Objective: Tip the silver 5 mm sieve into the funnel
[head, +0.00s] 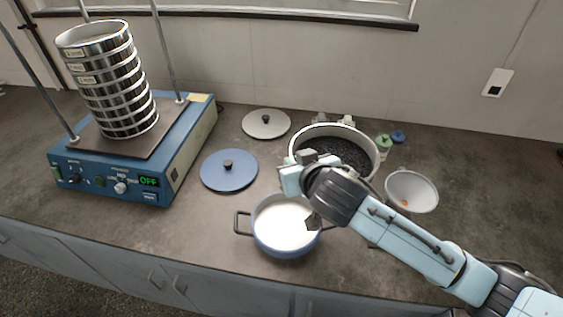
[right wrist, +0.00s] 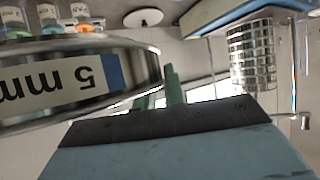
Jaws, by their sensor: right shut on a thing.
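My right gripper (head: 304,160) is shut on the rim of a silver sieve (head: 368,172), which is held to the right of the stack and above the counter. In the right wrist view the sieve (right wrist: 130,72) fills the left side with an upside-down "5 mm" label, and the green fingertips (right wrist: 172,88) are at its rim. Dark speckled material or mesh shows inside the sieve. A pale cone-shaped bowl, apparently the funnel (head: 424,190), stands to the right of the sieve with a small orange spot in its lower part. My left gripper is out of view.
A blue shaker (head: 185,150) carries a sieve stack (head: 118,88) at left. A blue pot (head: 283,248) with white contents stands below my gripper. A blue lid (head: 215,178) and a grey lid (head: 258,130) lie on the counter. Small capped jars (head: 383,142) stand behind the sieve.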

